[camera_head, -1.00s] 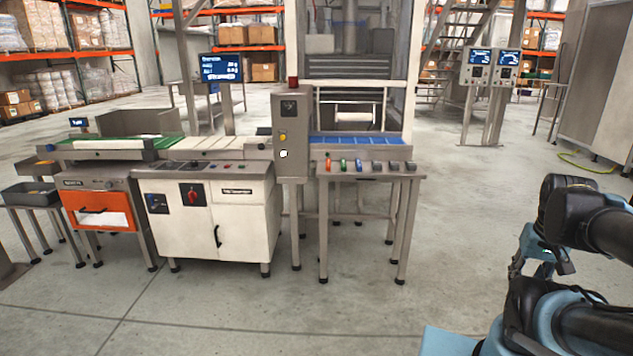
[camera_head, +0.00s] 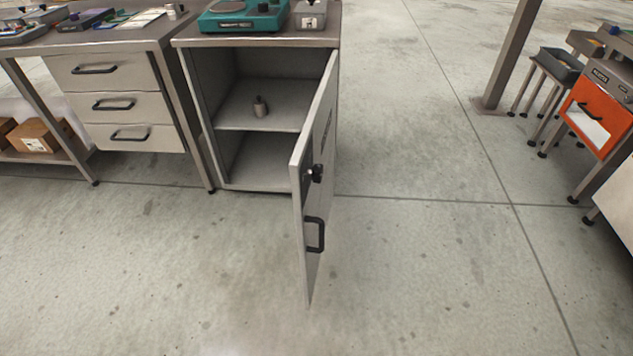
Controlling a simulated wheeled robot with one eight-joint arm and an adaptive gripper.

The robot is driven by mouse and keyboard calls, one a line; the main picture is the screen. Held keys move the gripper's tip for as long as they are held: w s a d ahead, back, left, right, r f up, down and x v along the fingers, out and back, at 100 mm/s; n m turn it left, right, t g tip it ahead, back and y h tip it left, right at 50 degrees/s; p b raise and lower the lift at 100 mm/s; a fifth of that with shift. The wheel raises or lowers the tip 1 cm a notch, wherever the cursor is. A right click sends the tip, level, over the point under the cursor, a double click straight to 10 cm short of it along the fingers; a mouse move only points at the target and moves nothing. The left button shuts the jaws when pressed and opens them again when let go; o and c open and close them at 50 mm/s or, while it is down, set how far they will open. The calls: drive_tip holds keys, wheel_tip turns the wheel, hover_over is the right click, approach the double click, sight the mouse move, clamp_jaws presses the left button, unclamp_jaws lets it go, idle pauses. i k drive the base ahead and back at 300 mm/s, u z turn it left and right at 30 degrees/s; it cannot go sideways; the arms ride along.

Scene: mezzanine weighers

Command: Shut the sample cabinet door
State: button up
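The sample cabinet (camera_head: 197,100) is a grey metal unit with an open front, in the upper middle of the head view. Its door (camera_head: 312,190) stands wide open, hinged on the right side and swung out toward me. The door's outer face is turned to the right and carries a black handle (camera_head: 316,234) and a black knob or lock (camera_head: 315,173) above it. My gripper is not in view now.
A teal scale (camera_head: 243,16) and a grey device (camera_head: 311,14) stand on the cabinet top. A bench with drawers (camera_head: 112,105) adjoins on the left. A post (camera_head: 509,55) and an orange-fronted unit (camera_head: 592,120) stand at right. The floor (camera_head: 420,270) around the door is clear.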

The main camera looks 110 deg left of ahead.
sight(311, 202)
drive_tip(key=u, duration=3.95)
drive_tip(key=i, duration=1)
drive_tip(key=z, duration=0.05)
drive_tip(key=k, duration=0.8)
drive_tip(key=u, duration=0.05)
